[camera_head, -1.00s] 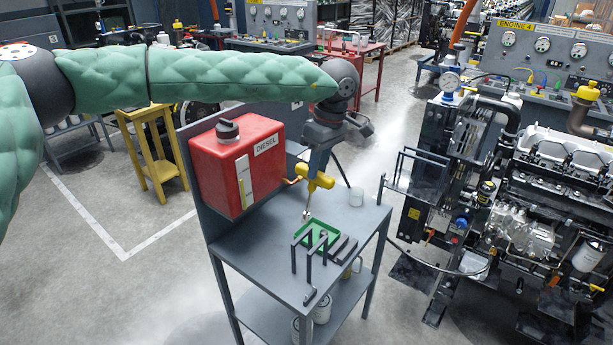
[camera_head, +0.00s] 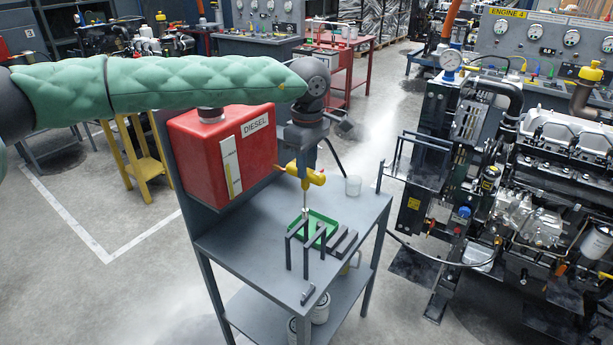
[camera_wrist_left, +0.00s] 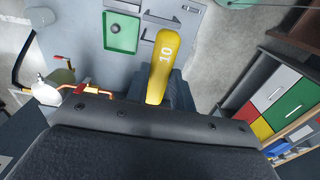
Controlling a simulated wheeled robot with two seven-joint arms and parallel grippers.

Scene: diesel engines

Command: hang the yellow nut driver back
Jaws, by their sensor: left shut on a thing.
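The yellow nut driver (camera_head: 315,177) is in my left gripper (camera_head: 304,168) above the grey cart. Its shaft points down, nearly upright, with the lower end in front of the green tray (camera_head: 326,218) in the head view; I cannot tell whether it touches. The left wrist view shows the yellow handle (camera_wrist_left: 164,60), marked 10, with the gripper (camera_wrist_left: 170,92) shut on it. A dark rack (camera_head: 306,238) with several upright arms stands on the cart top, at the near side of the tray. My right gripper is not in view.
The red diesel tank (camera_head: 205,150) stands at the cart's back left. The cart top (camera_head: 235,245) is bare at the front left. An engine stand (camera_head: 540,190) is to the right.

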